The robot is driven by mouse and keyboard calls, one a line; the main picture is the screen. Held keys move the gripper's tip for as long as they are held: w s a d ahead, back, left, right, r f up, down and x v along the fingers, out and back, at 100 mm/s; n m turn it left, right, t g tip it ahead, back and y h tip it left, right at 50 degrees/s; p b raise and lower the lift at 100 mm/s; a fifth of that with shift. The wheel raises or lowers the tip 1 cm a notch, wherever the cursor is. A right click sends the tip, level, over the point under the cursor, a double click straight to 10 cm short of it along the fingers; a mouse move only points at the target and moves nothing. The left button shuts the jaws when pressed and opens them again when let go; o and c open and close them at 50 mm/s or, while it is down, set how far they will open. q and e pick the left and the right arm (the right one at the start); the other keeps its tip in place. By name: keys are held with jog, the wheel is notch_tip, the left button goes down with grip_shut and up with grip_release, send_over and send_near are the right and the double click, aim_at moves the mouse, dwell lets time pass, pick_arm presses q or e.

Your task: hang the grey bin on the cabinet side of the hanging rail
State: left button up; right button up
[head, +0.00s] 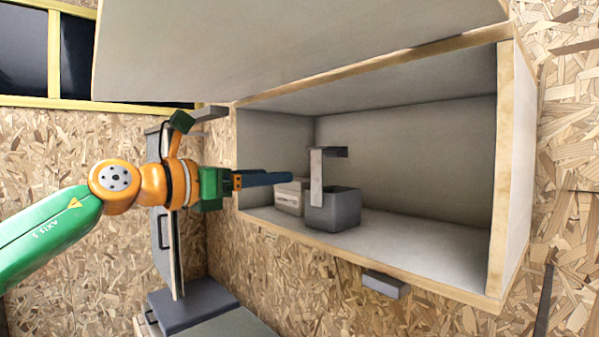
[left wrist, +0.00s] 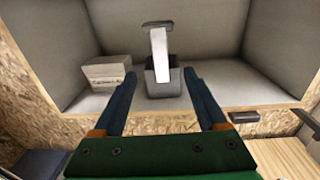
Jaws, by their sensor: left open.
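The grey bin (head: 335,209) stands upright on the floor of the open wall cabinet (head: 405,155). A light grey hooked strap (head: 316,180) rises from it and bends over at the top. In the left wrist view the bin (left wrist: 163,86) lies beyond and between my fingertips, with the strap (left wrist: 160,45) above it. My left gripper (head: 290,178) is open and empty at the cabinet's left front opening, left of the bin and apart from it. It also shows in the left wrist view (left wrist: 160,76). I cannot make out the hanging rail with certainty. My right gripper is not in view.
A pale labelled box (head: 289,198) stands just left of the bin. The cabinet's flap (head: 300,50) is raised overhead. A small grey block (head: 385,284) sits under the front edge. The cabinet's right part is empty. Grey furniture (head: 190,309) stands at lower left.

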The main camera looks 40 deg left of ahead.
aim_at(316, 170)
pick_arm(q)
jog(key=w+p, duration=0.4)
jog(key=w, duration=0.1)
jog(key=w+p, duration=0.2)
jog(key=w, duration=0.1)
jog(key=shift+w+d+r, duration=0.2)
jog(key=shift+r, duration=0.15)
jog(key=w+p, duration=0.3)
jog(key=p, duration=0.2)
jog(key=shift+w+d, duration=0.15)
jog(key=shift+w, duration=0.25)
jog(key=shift+w+f+p, duration=0.25)
jog(key=shift+w+p, duration=0.25)
jog(key=shift+w, duration=0.2)
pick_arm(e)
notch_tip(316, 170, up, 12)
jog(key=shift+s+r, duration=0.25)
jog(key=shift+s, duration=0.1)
pick_arm(q)
jog(key=shift+s, duration=0.1)
jog(key=shift+c, duration=0.2)
grip_shut()
